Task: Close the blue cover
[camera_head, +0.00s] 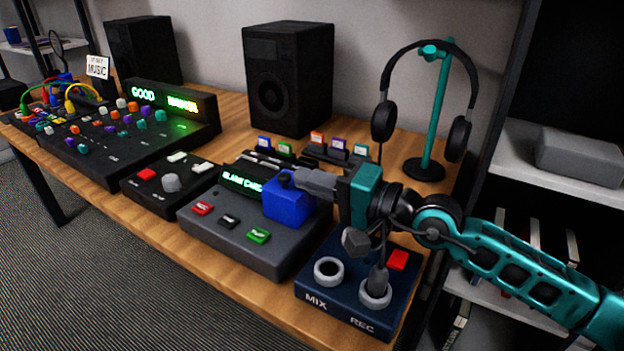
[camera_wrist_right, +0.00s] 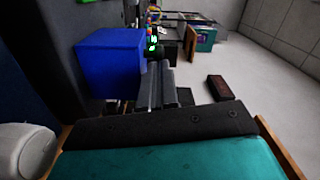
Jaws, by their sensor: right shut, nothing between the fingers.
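The blue cover (camera_head: 288,205) is a box-like piece with a small knob on top, at the right end of the grey console (camera_head: 232,240). I cannot tell what lies under or behind it. My right gripper (camera_head: 304,181) comes in from the right with its fingers shut and empty, at the top right of the cover. In the right wrist view the shut fingers (camera_wrist_right: 160,85) are just right of the blue cover (camera_wrist_right: 110,62); whether they touch it is unclear. My left gripper is not in view.
The console has red, black and green buttons and a lit display (camera_head: 243,181). A dark blue MIX/REC box (camera_head: 335,303) stands below my right wrist. A headphone stand (camera_head: 436,110) and a speaker (camera_head: 288,75) stand behind. Mixers (camera_head: 130,130) fill the left.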

